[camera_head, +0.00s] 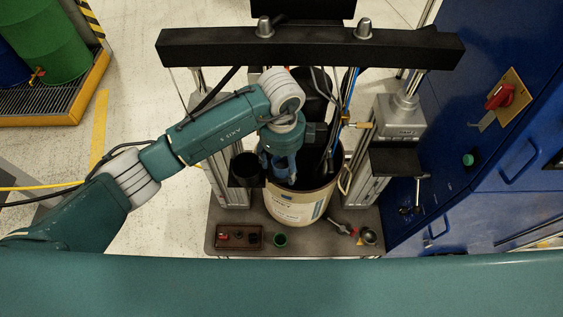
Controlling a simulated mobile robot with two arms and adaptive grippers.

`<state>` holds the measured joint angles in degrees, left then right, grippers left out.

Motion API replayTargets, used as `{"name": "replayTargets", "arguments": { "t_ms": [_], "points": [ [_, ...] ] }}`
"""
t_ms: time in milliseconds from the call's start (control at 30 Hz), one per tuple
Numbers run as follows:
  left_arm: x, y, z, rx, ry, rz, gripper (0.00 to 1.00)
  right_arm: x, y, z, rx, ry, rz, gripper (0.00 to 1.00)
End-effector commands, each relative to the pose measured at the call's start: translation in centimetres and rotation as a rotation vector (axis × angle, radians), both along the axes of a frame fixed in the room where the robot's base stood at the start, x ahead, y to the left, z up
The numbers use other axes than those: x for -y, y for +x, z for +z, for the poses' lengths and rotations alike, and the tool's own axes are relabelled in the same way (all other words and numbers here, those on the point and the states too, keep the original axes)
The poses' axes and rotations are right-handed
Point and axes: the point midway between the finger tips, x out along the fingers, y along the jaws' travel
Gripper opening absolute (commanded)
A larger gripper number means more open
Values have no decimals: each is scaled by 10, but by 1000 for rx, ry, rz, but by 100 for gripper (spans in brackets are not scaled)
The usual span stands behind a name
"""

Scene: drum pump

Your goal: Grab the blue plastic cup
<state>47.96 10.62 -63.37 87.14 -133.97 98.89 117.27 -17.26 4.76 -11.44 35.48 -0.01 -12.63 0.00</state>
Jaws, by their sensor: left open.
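My left gripper (277,166) points down over the mouth of the pale drum (292,212), beside the dark pump parts. It is open. A blue shape (289,168) shows at its fingers; it may be the blue plastic cup, but it is small and partly covered, so I cannot tell it surely from the fingers or whether they touch it. A dark round cup-like container (246,167) stands on a small black shelf just left of the gripper. My right gripper is not in view.
The black crossbar (310,50) spans above the drum, with metal columns on both sides. Hoses rise from the drum. A blue cabinet (480,130) stands right.

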Motion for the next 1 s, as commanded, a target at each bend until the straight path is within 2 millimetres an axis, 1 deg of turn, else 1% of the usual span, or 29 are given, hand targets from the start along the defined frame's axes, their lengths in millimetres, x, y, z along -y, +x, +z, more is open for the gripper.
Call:
{"name": "replayTargets", "arguments": {
  "t_ms": [200,233,300,367,400,433,467,833,1000],
  "points": [
    [0,0,-2,1,-1,-1,63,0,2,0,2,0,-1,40],
    [0,0,-2,1,-1,-1,61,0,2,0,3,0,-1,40],
    [0,0,-2,1,-1,-1,47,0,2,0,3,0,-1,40],
    [0,0,-2,1,-1,-1,35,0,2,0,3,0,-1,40],
    [0,0,-1,1,-1,-1,27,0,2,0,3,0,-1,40],
    [0,0,-1,1,-1,-1,21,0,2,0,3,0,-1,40],
    [0,0,-1,1,-1,-1,18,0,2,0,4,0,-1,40],
    [1,1,1,2,-2,-1,18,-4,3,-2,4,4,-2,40],
    [1,2,13,5,-1,-3,18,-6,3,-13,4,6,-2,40]
  ]
}}
